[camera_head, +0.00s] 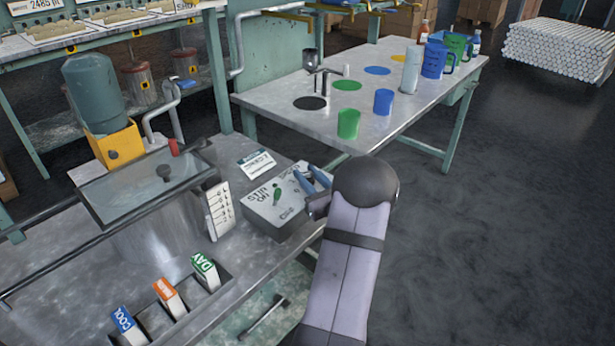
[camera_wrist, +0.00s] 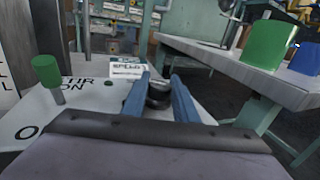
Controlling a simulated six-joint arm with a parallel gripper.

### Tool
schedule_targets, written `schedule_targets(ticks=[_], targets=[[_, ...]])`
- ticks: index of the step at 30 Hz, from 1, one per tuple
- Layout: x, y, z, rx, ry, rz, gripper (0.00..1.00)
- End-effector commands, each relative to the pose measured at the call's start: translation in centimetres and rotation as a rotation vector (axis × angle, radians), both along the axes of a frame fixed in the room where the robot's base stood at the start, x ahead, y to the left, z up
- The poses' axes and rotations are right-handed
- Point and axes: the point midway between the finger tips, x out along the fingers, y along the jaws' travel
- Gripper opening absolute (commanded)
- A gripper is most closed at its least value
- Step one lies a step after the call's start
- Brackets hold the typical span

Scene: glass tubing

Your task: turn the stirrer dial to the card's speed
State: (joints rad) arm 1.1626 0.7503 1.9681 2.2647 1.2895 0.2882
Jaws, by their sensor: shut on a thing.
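The stirrer box (camera_head: 270,213) is a grey box on the near bench, with "STIR ON" lettering by a green-capped lever (camera_wrist: 46,72). The lever also shows in the head view (camera_head: 277,194). The stirrer dial (camera_wrist: 158,95) is a round black knob on the box top; my gripper hides it in the head view. My gripper (camera_wrist: 160,77) has its two blue fingers shut on the dial, one on each side. It reaches the box from the right in the head view (camera_head: 309,175). A white card (camera_head: 257,163) lies behind the box; its writing is too small to read surely.
A clear-walled tank (camera_head: 150,185) with a white scale (camera_head: 219,209) stands left of the box. Labelled blocks, such as the green one (camera_head: 206,271), sit in slots in front. The far table (camera_head: 330,125) holds green and blue cups and a tap.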

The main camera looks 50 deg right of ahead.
Motion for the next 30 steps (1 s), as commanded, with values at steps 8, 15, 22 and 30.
schedule_targets(ticks=[8,15,22,30], targets=[[-0.02,0.00,-0.05,-0.001,0.000,-0.060,0.04],[-0.03,-0.02,-0.01,-0.002,0.001,-0.063,0.04],[-0.01,-0.02,0.00,-0.001,-0.001,-0.062,0.45],[-0.05,0.01,0.01,0.000,-0.001,-0.061,0.45]])
